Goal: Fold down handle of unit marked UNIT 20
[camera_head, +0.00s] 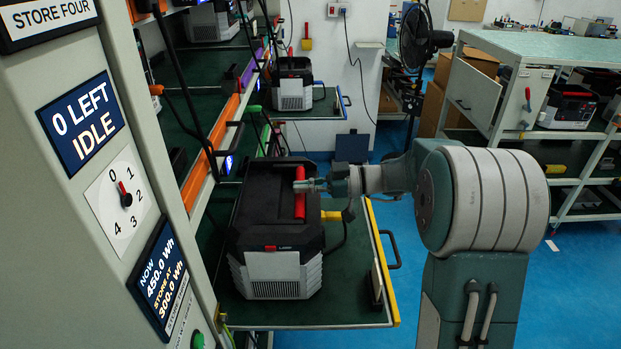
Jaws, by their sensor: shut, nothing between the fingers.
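A black and light-grey power unit (277,262) sits on the green shelf tray in the near middle. No readable UNIT 20 mark shows on it. A red handle bar (300,207) runs front to back along the right part of its top. I cannot tell whether the handle stands up or lies folded. My gripper (304,185) reaches in from the right, level, with its shut fingertips at the red bar's upper middle. The fingers overlap the bar in this view, so I cannot tell whether they touch it. Nothing is held between them.
A grey panel (105,250) with displays and a dial stands close at left. The pulled-out tray (345,308) has a yellow edge and black handle. A cable and yellow plug (338,215) lie right of the unit. Another unit (293,90) sits behind.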

